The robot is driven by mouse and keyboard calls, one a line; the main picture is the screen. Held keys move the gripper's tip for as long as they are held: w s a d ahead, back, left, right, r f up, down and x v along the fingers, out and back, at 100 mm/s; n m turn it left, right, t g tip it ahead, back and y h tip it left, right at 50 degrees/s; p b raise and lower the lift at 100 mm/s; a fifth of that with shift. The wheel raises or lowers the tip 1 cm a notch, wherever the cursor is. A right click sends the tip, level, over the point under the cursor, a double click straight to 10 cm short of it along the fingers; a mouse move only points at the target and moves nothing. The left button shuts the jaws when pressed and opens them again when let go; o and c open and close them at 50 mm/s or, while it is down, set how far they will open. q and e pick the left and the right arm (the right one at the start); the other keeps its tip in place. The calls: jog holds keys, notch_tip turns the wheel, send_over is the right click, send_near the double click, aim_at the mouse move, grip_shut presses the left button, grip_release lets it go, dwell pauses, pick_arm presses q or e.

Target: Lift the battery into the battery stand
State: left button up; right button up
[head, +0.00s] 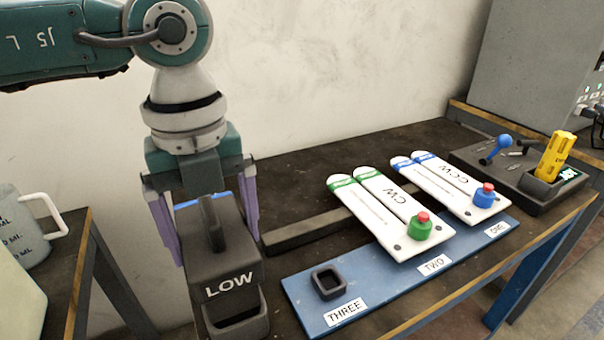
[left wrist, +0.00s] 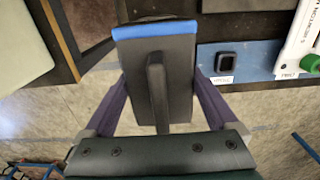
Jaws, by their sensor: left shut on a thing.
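The battery (head: 232,268) is a dark grey block marked LOW, with a raised handle and a blue strip at its far end. My left gripper (head: 207,215) is shut on it, with one purple finger along each side. The left wrist view shows the battery (left wrist: 178,70) between the fingers (left wrist: 160,100), handle towards the camera and floor visible around it. A dark loop-shaped part shows at its near lower end in the head view. I cannot clearly make out the battery stand. My right gripper is not in view.
A blue board (head: 385,288) on the dark table holds white propeller arms (head: 385,220) with green and blue caps, plus a small black socket (head: 327,283). A dark unit (head: 515,180) with a yellow block (head: 556,157) stands far right. A jug (head: 25,225) is at left.

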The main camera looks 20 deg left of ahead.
aim_at(207, 203)
pick_arm(q)
jog(key=shift+f+b, duration=2.35)
jog(key=shift+f, duration=0.65)
dwell(0.7)
jog(key=o, duration=1.6)
jog(key=shift+w, duration=0.1)
jog(key=shift+c, duration=0.2)
notch_tip(207, 203, up, 10)
jog(key=shift+r+p, duration=0.1)
jog(key=shift+p, duration=0.4)
